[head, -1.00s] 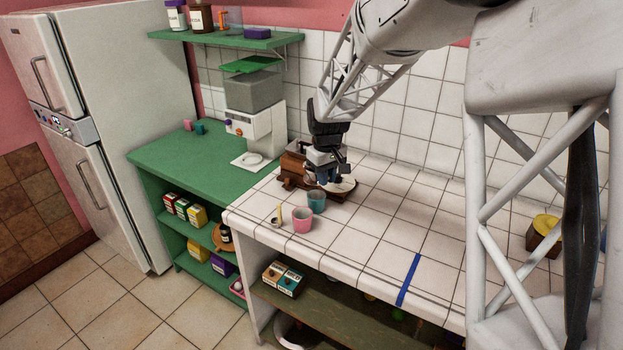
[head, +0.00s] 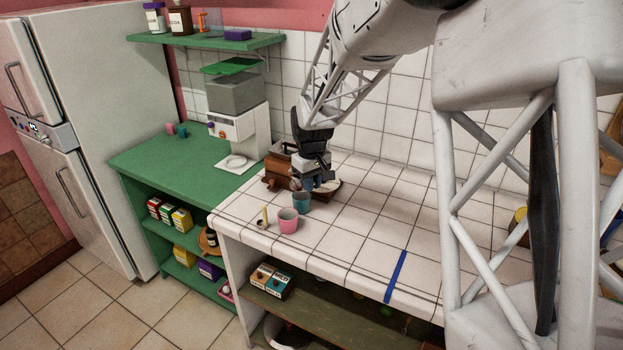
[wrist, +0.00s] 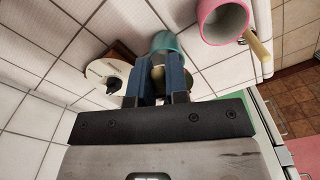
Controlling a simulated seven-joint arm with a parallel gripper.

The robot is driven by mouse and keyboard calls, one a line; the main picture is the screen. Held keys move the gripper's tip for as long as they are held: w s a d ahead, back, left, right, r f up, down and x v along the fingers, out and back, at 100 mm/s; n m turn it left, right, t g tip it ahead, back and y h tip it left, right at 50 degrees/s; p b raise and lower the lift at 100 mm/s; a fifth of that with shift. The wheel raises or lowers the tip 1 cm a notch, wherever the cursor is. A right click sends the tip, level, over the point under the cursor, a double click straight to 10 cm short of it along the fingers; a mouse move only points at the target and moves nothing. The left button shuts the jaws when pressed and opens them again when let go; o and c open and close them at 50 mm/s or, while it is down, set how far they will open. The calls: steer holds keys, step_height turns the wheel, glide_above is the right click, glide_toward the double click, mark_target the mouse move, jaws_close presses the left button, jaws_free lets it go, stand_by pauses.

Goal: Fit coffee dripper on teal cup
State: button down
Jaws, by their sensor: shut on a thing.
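The teal cup (head: 302,203) stands upright on the white tiled counter, just in front of my gripper (head: 313,182). In the wrist view the teal cup (wrist: 166,42) shows beyond the fingertips, partly covered by them. My gripper (wrist: 157,74) is shut on a small beige-brown thing (wrist: 158,73), which looks like the coffee dripper; the blue-padded fingers hide most of it. It is close to the cup's rim; I cannot tell whether they touch.
A brown wooden box (head: 279,174) and a white disc (wrist: 107,76) are close by. The counter's right side is mostly clear.

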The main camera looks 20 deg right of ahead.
steer(key=shift+f, duration=0.9)
steer(key=shift+f, duration=1)
stand_by(2.9)
steer(key=c, duration=1.1)
jaws_free()
steer(key=shift+o, duration=0.2)
steer(key=shift+r, duration=0.15)
steer(key=shift+r, duration=3.35)
